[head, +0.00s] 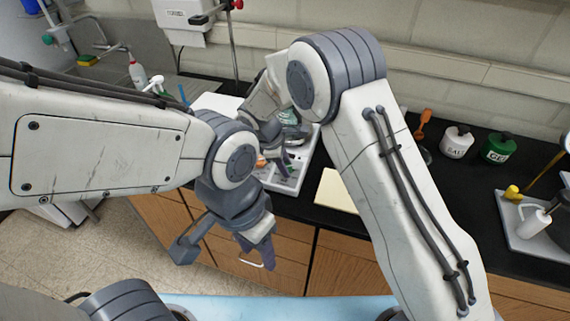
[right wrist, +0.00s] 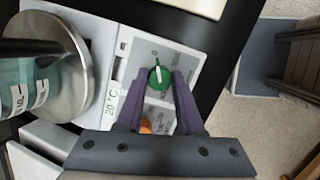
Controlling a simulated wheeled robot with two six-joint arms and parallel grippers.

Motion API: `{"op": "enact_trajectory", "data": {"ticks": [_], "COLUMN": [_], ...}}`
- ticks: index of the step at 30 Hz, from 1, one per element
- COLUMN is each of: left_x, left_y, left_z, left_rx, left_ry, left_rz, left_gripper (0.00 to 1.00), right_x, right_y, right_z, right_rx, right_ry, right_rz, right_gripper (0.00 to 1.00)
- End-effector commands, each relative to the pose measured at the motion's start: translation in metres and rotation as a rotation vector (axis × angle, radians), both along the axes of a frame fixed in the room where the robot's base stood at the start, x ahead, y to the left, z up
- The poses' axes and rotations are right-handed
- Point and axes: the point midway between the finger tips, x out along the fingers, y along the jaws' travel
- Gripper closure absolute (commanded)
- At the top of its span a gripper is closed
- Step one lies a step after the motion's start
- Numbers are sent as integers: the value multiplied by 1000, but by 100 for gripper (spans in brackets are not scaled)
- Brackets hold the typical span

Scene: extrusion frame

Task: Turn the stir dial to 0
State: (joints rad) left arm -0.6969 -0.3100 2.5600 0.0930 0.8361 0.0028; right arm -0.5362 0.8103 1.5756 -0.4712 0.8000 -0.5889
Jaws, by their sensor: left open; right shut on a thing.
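A white hotplate stirrer (head: 291,183) stands on the black bench; its front panel (right wrist: 188,62) shows in the right wrist view. A green dial (right wrist: 158,78) with a white pointer line lies between the purple fingers of my right gripper (right wrist: 157,82), which is shut on it. The line points roughly toward a small mark at the panel's far side, too small to read surely. An orange dial (right wrist: 145,125) is partly hidden nearer the gripper's palm; it also shows in the head view (head: 261,162). My left gripper (head: 224,247) is open and empty in front of the wooden drawers.
A glass vessel of blue-green liquid (right wrist: 15,88) stands on the round metal plate (right wrist: 68,65). A display (right wrist: 112,104) reads 20 °C. A pale yellow pad (head: 335,192) lies right of the stirrer. White and green jars (head: 498,148) stand farther right. A sink is at the back left.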

Motion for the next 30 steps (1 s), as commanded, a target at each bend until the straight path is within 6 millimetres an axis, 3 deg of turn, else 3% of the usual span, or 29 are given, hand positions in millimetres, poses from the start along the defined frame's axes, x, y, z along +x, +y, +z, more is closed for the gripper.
{"op": "enact_trajectory", "data": {"ticks": [19, 20, 21, 30], "left_x": [0, 0, 0, 0], "left_y": [0, 0, 0, 0], "left_z": [1, 1, 1, 0], "left_rx": [0, 0, 0, 0], "left_ry": [0, 0, 0, 0], "left_rz": [0, 0, 0, 0], "left_gripper": [50, 50, 50, 50], "right_x": [2, 2, 2, 1], "right_y": [1, 1, 1, 0], "right_z": [2, 2, 2, 1], "right_rx": [-7, -6, -7, -8], "right_ry": [-4, -5, -5, 0], "right_rz": [51, 51, 50, 47], "right_gripper": [100, 52, 37, 34]}}
